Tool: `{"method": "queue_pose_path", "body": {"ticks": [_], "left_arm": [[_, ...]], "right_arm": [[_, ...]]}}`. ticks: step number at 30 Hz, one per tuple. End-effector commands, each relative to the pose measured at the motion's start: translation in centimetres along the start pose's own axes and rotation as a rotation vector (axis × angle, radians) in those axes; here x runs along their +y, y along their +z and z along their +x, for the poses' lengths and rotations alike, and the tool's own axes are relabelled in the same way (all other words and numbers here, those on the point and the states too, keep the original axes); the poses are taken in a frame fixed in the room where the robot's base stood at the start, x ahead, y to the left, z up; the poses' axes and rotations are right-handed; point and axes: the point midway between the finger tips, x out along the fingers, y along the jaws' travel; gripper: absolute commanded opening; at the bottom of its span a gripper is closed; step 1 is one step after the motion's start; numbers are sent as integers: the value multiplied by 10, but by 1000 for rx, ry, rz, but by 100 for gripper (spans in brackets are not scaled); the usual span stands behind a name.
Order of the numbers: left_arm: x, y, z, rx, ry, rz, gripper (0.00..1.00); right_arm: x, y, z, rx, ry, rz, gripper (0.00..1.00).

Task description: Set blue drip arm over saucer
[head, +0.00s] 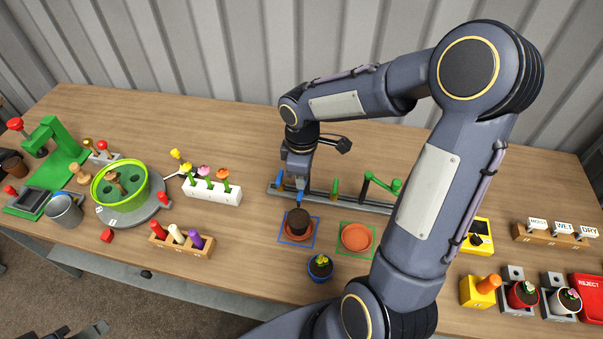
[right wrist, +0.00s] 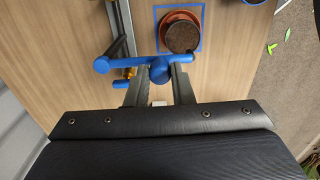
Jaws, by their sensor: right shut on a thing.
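My right gripper (head: 298,181) points down at the rail and is shut on the blue drip arm (head: 300,197). In the right wrist view, the blue drip arm (right wrist: 158,65) crosses between the fingertips (right wrist: 158,80), its bar reaching to the left. A terracotta saucer (head: 287,234) with a dark pot of soil (head: 298,220) on it sits in a blue square. The same pot (right wrist: 181,37) is just beyond the gripper in the right wrist view. Only a dark part, perhaps of my left gripper, shows at the bottom left edge.
A grey rail (head: 318,200) carries a green drip arm (head: 381,183). An empty saucer (head: 356,237) lies in a green square. A blue pot with a plant (head: 320,267) stands in front. A white flower block (head: 211,191) stands left. My right arm hides table to the right.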

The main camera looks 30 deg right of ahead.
Motion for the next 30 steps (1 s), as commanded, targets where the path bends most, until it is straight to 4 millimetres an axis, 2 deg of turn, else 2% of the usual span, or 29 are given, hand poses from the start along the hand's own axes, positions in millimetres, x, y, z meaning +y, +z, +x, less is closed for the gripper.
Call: {"method": "queue_pose_path", "body": {"ticks": [2, 3, 8, 16, 19, 30], "left_arm": [[0, 0, 0, 0, 0, 0, 36], [0, 0, 0, 0, 0, 0, 36], [0, 0, 0, 0, 0, 0, 36], [0, 0, 0, 0, 0, 0, 36], [0, 0, 0, 0, 0, 0, 36], [-2, 2, 4, 0, 0, 0, 36]], "right_arm": [[1, 0, -1, 0, 3, -1, 0], [1, 0, -1, 0, 3, -1, 22], [1, 0, -1, 0, 2, 0, 43], [0, 0, -1, 0, 1, 1, 43], [1, 0, -7, 1, 4, 1, 43], [1, 0, -66, 2, 6, 1, 43]]}}
